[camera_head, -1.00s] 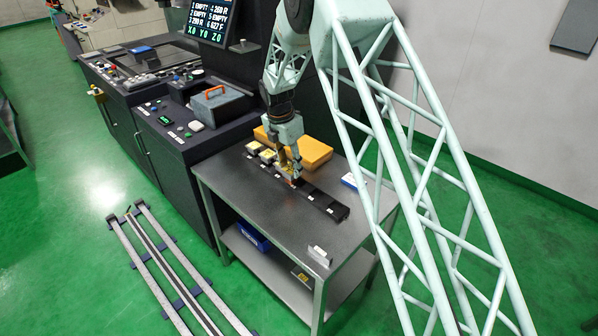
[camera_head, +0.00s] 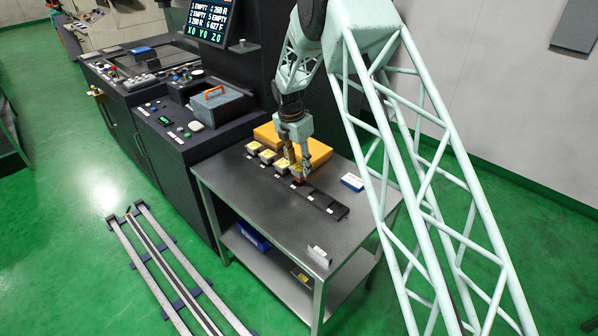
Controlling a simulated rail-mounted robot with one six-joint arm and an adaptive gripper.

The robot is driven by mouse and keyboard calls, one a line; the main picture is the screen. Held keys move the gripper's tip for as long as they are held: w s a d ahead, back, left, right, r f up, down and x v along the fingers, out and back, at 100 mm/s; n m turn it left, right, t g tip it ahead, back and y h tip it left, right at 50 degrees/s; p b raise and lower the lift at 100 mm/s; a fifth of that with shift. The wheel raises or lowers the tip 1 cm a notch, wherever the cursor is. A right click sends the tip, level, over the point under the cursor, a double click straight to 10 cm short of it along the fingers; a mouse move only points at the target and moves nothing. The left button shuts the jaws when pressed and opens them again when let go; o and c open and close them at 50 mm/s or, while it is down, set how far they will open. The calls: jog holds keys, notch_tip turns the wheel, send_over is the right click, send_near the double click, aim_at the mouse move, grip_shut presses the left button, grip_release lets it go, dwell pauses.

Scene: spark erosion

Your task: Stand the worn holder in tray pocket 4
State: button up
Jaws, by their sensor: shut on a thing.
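My gripper (camera_head: 297,169) is over the black tray (camera_head: 322,203) on the metal table, pointing down. It is shut on the worn holder (camera_head: 299,175), a small piece with a yellowish upper part and a reddish-brown lower part, partly hidden by the fingers. The holder is about upright, at the fourth place along the tray from the far left end. I cannot tell whether its bottom touches the pocket. Several yellow-topped holders (camera_head: 267,156) stand in the tray's pockets to the left. The pockets to the right look empty.
An orange-yellow case (camera_head: 318,150) lies right behind the tray. A blue and white box (camera_head: 352,182) is at the table's right. A small label stand (camera_head: 319,256) is near the front edge. The table (camera_head: 262,205) in front of the tray is clear.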

aim_at(298, 168)
jog(key=shift+a+f, duration=0.1)
jog(key=shift+f, duration=1.3)
jog(key=shift+f, duration=0.2)
jog(key=o, duration=1.2)
jog(key=shift+s, duration=0.1)
jog(key=shift+c, duration=0.2)
jog(key=shift+r, duration=0.15)
notch_tip(298, 168, up, 12)
jog(key=s+a, duration=0.1)
jog(key=shift+s+p, duration=0.2)
jog(key=shift+p, duration=0.1)
jog(key=shift+r, duration=0.1)
